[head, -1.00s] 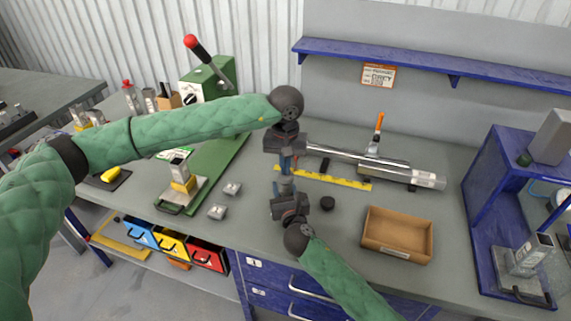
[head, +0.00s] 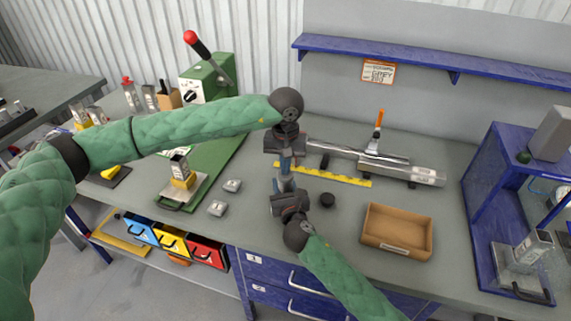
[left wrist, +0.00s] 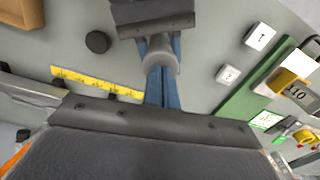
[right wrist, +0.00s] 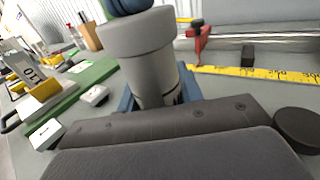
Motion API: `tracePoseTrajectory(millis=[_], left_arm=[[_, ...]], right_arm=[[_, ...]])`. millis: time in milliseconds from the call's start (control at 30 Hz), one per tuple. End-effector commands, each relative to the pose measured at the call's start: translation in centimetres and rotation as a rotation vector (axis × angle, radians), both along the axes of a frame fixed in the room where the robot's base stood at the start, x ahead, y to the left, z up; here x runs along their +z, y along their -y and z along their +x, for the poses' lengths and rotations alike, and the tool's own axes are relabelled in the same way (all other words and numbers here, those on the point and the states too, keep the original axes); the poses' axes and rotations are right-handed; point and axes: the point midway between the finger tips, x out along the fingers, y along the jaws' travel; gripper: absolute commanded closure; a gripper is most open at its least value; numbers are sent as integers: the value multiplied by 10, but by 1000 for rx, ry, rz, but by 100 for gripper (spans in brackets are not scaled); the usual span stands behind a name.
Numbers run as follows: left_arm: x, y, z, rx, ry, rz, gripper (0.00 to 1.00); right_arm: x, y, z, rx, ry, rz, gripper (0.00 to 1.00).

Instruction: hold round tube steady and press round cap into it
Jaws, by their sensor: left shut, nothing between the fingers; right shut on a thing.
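The round tube (right wrist: 157,82) is a grey cylinder standing upright in my right gripper (head: 287,192), whose blue fingers are shut around it above the table. A wider light-grey round piece, which looks like the round cap (right wrist: 138,35), sits on the tube's top end; it also shows in the left wrist view (left wrist: 158,60). I cannot tell how deep it sits. My left gripper (head: 286,172) is directly above, pointing down, with its blue fingers shut together and empty. Its fingertips are at the cap's top and seem to touch it.
A black round piece (head: 327,200) lies right of my right gripper. A yellow ruler (head: 335,177), a silver rail (head: 385,163) and a cardboard tray (head: 398,254) are to the right. Two small grey blocks (head: 217,208) and a green press (head: 207,80) are to the left.

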Motion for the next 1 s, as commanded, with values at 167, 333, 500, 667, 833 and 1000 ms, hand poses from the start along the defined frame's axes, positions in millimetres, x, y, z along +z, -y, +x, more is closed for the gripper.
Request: tracePoseTrajectory(millis=[167, 333, 500, 667, 833, 1000], left_arm=[[4, 0, 0, 0, 0, 0, 100], [17, 0, 0, 0, 1, 0, 100], [29, 0, 0, 0, 1, 0, 100], [34, 0, 0, 0, 1, 0, 100], [53, 0, 1, 0, 2, 0, 100], [86, 0, 1, 0, 3, -1, 100]], right_arm=[[1, 0, 0, 0, 1, 0, 89], [1, 0, 0, 0, 1, 0, 89], [0, 0, 0, 0, 1, 0, 89], [1, 0, 0, 0, 1, 0, 89], [1, 0, 0, 0, 1, 0, 89], [0, 0, 0, 0, 0, 0, 89]])
